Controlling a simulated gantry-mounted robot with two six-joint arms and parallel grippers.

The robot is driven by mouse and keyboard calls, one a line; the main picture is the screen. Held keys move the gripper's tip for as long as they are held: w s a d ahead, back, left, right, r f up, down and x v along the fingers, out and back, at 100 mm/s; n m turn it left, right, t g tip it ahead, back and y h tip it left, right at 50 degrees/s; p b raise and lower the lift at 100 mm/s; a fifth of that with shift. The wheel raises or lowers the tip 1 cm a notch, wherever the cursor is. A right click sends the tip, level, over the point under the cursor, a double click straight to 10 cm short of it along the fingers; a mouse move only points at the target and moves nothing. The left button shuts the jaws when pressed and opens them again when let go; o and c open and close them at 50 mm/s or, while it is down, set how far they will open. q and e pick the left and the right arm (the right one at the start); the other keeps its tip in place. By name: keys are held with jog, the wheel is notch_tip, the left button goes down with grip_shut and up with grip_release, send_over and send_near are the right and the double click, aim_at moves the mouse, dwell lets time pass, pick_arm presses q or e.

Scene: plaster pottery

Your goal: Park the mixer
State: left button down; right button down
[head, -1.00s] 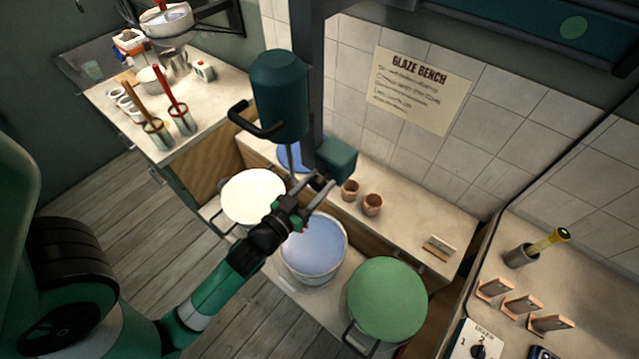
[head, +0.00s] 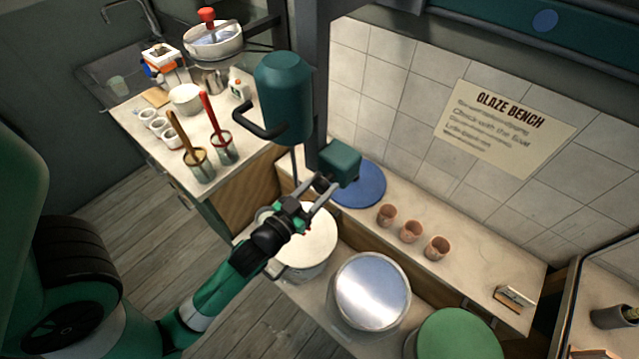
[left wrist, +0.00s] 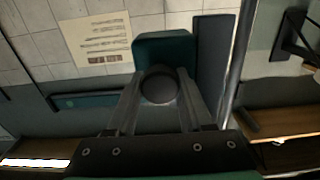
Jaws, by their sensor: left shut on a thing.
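The mixer (head: 284,98) is a dark teal motor with a black bent handle and a thin shaft, hanging beside a dark upright post (head: 311,60). A teal block (head: 340,161) with a round dark knob sits low on the post side. My left gripper (head: 325,187) is shut on the knob (left wrist: 160,85), which shows between the fingers in the left wrist view. The shaft points down near the back left of a white bucket (head: 318,240); its lower end is hidden behind my gripper and the bucket.
A bucket with a shiny surface (head: 372,292) and a green-topped bucket (head: 458,338) stand to the right. A blue disc (head: 360,187) and several clay cups (head: 411,231) are on the bench behind. Brushes in pots (head: 222,146) stand on the left counter.

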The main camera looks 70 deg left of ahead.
pick_arm(q)
jog(key=shift+w+d, duration=0.15)
jog(key=shift+d, duration=0.05)
jog(key=shift+c, duration=1.5)
grip_release()
jog(key=shift+s+d+f, duration=0.1)
jog(key=shift+s+d, duration=0.05)
jog(key=shift+s, duration=0.15)
jog(key=b+v, duration=0.4)
jog(key=v, duration=0.7)
